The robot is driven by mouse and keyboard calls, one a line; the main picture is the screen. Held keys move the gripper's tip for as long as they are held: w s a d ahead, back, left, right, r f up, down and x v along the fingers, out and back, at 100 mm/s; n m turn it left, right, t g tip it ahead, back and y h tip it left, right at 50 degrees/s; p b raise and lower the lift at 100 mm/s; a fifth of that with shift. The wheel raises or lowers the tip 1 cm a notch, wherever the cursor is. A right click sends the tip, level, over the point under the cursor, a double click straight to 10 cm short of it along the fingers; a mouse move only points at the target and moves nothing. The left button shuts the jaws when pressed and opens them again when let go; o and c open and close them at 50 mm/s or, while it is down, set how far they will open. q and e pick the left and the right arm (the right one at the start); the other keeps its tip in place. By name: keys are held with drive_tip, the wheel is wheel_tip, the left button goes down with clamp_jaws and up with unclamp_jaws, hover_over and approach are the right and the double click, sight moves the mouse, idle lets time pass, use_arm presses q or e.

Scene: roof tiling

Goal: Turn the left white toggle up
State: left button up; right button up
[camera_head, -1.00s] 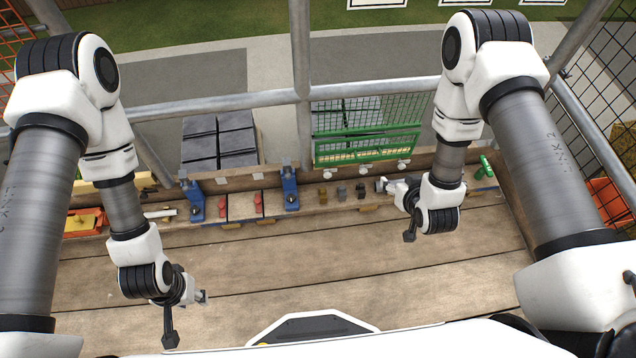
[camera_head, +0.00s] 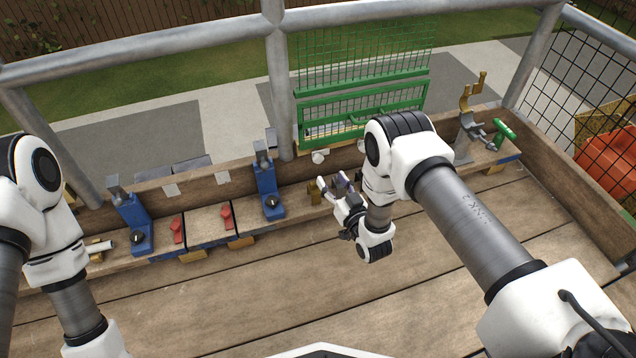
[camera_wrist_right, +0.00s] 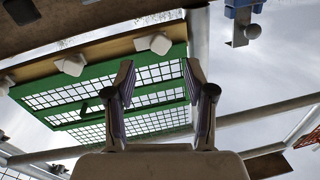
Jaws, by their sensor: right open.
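Small white toggles sit on the back board below the green mesh gate (camera_head: 362,100). The left white toggle (camera_head: 318,157) and another white toggle (camera_head: 362,145) show in the head view; my right arm may hide a third. In the right wrist view the toggle nearest the blue clamp (camera_wrist_right: 154,43) lies beyond my fingertips, apart from them, with another toggle (camera_wrist_right: 70,65) further left. My right gripper (camera_head: 333,184) is open and empty, just below and in front of the left toggle; its two fingers (camera_wrist_right: 158,65) stand apart. My left gripper is out of view.
Blue clamps (camera_head: 268,190) and red pieces (camera_head: 227,215) line the ledge left of my right gripper. Brass-coloured blocks (camera_head: 315,192) stand close beside it. A bench tool with a green handle (camera_head: 505,131) is at right. The plank floor (camera_head: 300,290) in front is clear.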

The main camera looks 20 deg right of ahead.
sight(319, 160)
drive_tip(key=w+b, duration=0.1)
drive_tip(key=w, duration=0.1)
drive_tip(key=w+b, duration=0.1)
drive_tip(key=w, duration=0.1)
drive_tip(key=w+a+b, duration=0.1)
drive_tip(key=w, duration=0.1)
drive_tip(key=shift+w+b, duration=0.35)
drive_tip(key=shift+b, duration=0.05)
drive_tip(key=shift+w+r, duration=0.15)
drive_tip(key=shift+w, duration=0.3)
drive_tip(key=shift+c, duration=0.3)
clamp_jaws()
